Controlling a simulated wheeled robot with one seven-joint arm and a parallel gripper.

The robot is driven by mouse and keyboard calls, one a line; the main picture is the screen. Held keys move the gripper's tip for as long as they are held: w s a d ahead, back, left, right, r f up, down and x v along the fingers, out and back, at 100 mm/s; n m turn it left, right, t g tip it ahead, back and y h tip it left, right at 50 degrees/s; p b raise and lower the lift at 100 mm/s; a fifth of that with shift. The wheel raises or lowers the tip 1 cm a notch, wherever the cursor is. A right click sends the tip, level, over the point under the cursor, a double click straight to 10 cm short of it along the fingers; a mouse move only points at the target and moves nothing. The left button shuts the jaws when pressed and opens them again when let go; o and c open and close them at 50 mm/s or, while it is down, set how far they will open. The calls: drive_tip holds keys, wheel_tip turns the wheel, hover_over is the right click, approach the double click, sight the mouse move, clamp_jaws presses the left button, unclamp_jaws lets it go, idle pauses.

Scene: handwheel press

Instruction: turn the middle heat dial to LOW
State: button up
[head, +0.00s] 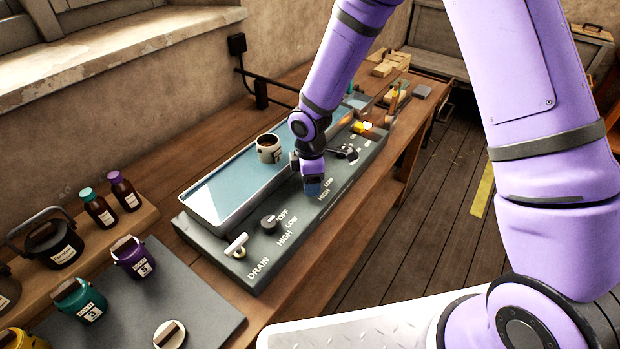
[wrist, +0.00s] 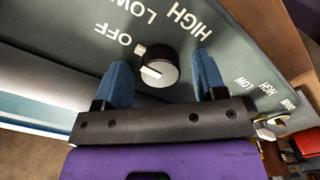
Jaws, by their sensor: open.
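The middle heat dial (wrist: 164,62), a dark round knob with a white mark, sits between my spread fingers in the wrist view. The labels OFF, LOW and HIGH curve past it on the grey panel (wrist: 85,45). The white mark is on the side toward OFF rather than HIGH. My gripper (wrist: 152,82) is open, a blue finger on each side of the dial; contact cannot be told. In the head view my gripper (head: 312,188) points down over the panel and hides this dial; only its LOW and HIGH labels show.
A nearer dial (head: 268,222) and a drain lever (head: 237,245) stand on the panel's near end. Bottles and lidded pots stand at lower left.

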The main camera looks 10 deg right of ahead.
drive_tip(key=c, duration=0.9)
drive_tip(key=m, duration=0.4)
drive_tip(key=shift+m, duration=2.4)
drive_tip(key=o, duration=0.9)
